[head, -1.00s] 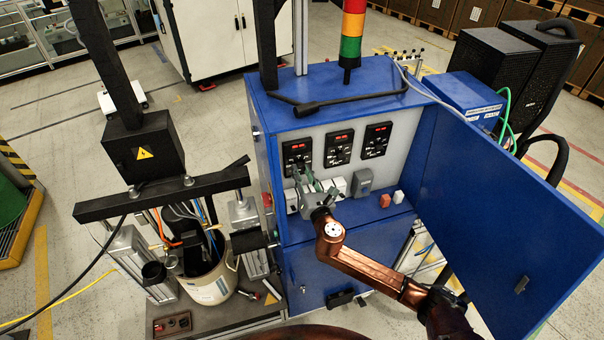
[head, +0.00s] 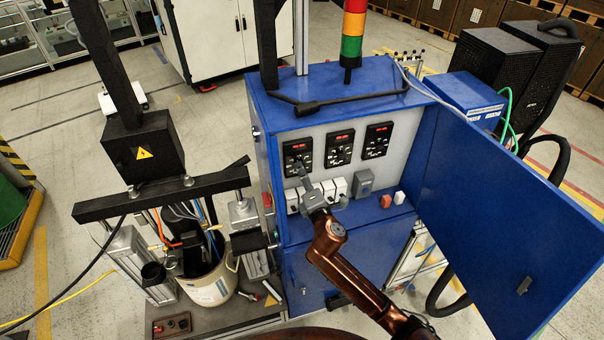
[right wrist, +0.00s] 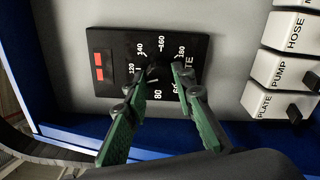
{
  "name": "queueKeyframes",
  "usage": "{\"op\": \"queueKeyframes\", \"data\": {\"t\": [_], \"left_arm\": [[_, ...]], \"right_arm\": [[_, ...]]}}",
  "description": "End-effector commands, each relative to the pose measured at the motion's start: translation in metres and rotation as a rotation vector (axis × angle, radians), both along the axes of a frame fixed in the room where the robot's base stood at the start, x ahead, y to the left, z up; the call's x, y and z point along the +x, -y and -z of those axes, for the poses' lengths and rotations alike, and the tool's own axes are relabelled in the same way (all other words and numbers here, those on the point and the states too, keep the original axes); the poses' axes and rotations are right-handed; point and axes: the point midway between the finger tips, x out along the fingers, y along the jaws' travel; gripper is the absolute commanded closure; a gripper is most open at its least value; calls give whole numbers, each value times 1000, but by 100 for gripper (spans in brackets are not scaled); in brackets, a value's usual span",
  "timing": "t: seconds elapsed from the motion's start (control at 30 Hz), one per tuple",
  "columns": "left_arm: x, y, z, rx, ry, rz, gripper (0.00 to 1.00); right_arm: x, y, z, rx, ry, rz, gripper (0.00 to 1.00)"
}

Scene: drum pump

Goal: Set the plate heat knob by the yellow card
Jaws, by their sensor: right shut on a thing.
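The plate controller (head: 298,158) is the leftmost of three black panels inside the blue cabinet, with a lit red display. In the right wrist view its dark face (right wrist: 118,62) shows white dial numbers and part of the word PLATE. My right gripper (right wrist: 168,72) is at this dial, its green fingers shut on the plate heat knob. The knob is dark and mostly hidden between the fingertips, so I cannot read its setting. In the head view the right gripper (head: 304,178) reaches up to the panel from below. I cannot make out a yellow card. My left gripper is out of view.
White switches labelled HOSE (right wrist: 295,32), PUMP (right wrist: 284,71) and PLATE (right wrist: 272,102) sit close beside the gripper. Two more controllers (head: 339,148) (head: 377,140) are to the right. The open blue door (head: 500,215) stands right of my arm. A bucket (head: 212,285) stands left.

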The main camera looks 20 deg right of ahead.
Motion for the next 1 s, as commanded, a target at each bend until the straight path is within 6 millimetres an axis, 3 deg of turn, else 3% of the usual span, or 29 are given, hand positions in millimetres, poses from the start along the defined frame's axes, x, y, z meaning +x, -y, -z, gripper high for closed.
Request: {"op": "queueKeyframes", "data": {"t": [0.4, 1.0], "left_arm": [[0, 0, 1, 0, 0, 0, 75], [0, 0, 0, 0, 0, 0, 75]], "right_arm": [[0, 1, 0, 261, -10, 3, 100], [0, 0, 0, 328, -12, 0, 100]]}}
